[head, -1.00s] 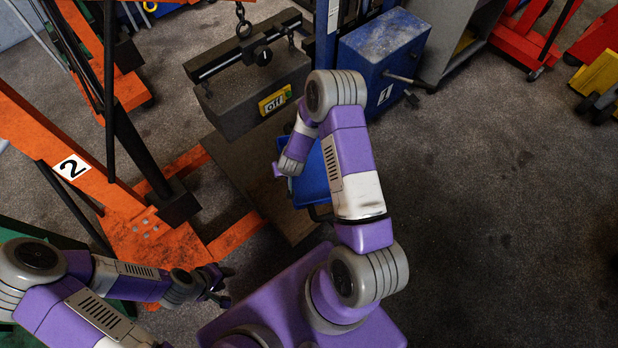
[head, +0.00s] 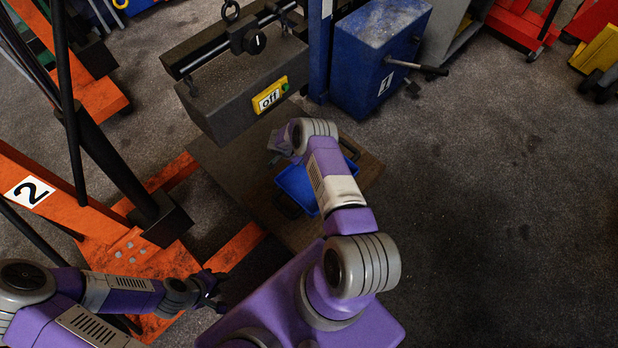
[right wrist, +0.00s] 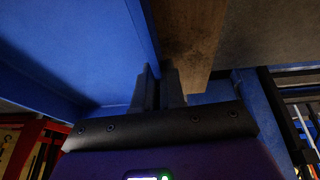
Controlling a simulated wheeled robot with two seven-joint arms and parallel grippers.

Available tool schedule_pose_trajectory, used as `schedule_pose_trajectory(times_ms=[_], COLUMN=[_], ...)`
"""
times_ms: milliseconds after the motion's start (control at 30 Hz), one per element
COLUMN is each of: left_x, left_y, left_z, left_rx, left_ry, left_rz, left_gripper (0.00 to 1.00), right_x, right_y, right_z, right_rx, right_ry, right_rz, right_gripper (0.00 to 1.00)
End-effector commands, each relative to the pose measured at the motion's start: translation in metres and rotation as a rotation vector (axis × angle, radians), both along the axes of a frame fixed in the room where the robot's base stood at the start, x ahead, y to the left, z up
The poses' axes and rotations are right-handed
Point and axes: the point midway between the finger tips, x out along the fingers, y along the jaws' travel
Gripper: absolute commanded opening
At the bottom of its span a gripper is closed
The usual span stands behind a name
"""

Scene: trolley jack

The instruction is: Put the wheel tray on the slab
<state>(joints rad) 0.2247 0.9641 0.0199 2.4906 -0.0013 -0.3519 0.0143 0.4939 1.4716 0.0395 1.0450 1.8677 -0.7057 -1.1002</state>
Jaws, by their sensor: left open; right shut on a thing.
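The blue wheel tray (head: 296,188) with dark handles shows in the head view, partly hidden under my right arm. It lies over the brownish slab (head: 233,172), whose right corner shows beyond the tray. I cannot tell whether the tray touches the slab. My right gripper (right wrist: 158,82) is shut on a blue tray wall in the right wrist view, with a brown surface just beyond. In the head view its fingers are hidden. My left gripper (head: 218,289) is open and empty, near the orange frame and apart from the tray.
An orange crane frame (head: 135,255) marked 2 stands on the left. A blue box (head: 375,55) marked 1 with a protruding bar stands behind. The floor on the right is clear.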

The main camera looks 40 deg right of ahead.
Motion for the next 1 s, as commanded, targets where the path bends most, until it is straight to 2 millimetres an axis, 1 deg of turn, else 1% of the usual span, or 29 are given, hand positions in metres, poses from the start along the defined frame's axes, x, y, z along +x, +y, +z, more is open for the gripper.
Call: schedule_pose_trajectory(times_ms=[33, 100, 200, 367, 500, 600, 700, 967, 1000], left_x=[0.000, 0.000, 0.000, 0.000, 0.000, 0.000, 0.000, 0.000, 0.000], left_y=[0.000, 0.000, 0.000, 0.000, 0.000, 0.000, 0.000, 0.000, 0.000], left_z=[-0.007, -0.013, -0.019, -0.024, -0.034, -0.040, -0.041, -0.040, -0.040], left_rx=[0.000, 0.000, 0.000, 0.000, 0.000, 0.000, 0.000, 0.000, 0.000], left_ry=[0.000, 0.001, 0.001, 0.001, 0.000, 0.000, 0.000, 0.000, 0.000], left_rz=[0.000, 0.000, 0.000, 0.000, 0.000, 0.000, 0.000, 0.000, 0.000], left_gripper=[0.43, 0.43, 0.43, 0.43, 0.43, 0.43, 0.43, 0.43, 0.43], right_x=[-0.001, -0.001, 0.000, 0.000, 0.000, 0.000, 0.000, 0.000, 0.000], right_y=[0.001, 0.001, 0.000, 0.000, 0.000, 0.000, 0.000, 0.000, 0.001], right_z=[-0.014, -0.028, -0.043, -0.055, -0.076, -0.087, -0.090, -0.090, -0.090], right_rx=[0.000, -0.001, -0.002, -0.001, -0.001, -0.002, -0.002, -0.001, 0.001], right_ry=[0.003, 0.003, 0.001, 0.001, 0.000, 0.001, -0.001, 0.000, 0.000], right_rz=[0.000, 0.000, 0.001, 0.000, 0.000, 0.002, 0.001, 0.001, 0.001], right_gripper=[0.00, 0.00, 0.00, 0.00, 0.00, 0.00, 0.00, 0.00, 0.14])
